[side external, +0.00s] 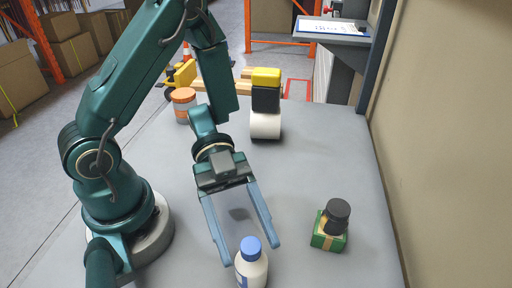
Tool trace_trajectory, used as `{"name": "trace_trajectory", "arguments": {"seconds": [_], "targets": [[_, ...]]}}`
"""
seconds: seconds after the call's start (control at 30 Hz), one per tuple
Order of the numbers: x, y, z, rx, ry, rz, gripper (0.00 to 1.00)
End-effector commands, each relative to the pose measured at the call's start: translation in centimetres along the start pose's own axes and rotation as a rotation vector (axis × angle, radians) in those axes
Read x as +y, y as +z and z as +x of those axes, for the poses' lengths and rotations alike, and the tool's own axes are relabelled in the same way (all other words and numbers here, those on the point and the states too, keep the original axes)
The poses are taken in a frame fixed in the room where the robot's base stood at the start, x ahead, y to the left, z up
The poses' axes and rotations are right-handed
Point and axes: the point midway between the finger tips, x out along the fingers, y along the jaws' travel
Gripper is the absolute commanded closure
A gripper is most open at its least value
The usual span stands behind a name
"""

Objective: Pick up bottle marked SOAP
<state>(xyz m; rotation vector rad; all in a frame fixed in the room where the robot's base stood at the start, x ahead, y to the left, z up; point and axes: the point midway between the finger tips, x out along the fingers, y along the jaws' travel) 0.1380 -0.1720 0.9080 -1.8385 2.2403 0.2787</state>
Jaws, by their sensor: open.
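A white bottle with a blue cap (252,268) stands upright at the front of the grey table, cut off by the lower picture edge. A bit of blue marking shows on its side, but no word can be read, so I cannot tell whether it says SOAP. My gripper (252,254) is open and empty, with its two long blue fingers pointing down towards the bottle. In the picture the bottle's cap lies between the fingertips. I cannot tell from this one view whether the fingers are around the bottle or behind it.
A green box (325,240) with a dark round-topped item (337,215) stands to the right.

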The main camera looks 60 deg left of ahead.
Motion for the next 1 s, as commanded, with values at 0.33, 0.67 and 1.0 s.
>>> {"name": "trace_trajectory", "arguments": {"seconds": [0.33, 0.67, 1.0], "targets": [[0.1, 0.1, 3.4, 0.0, 0.006, 0.001, 0.31], [0.0, 0.1, 5.1, -0.001, 0.001, 0.001, 0.31], [0.0, 0.1, 5.1, -0.001, -0.001, 0.001, 0.88]]}}
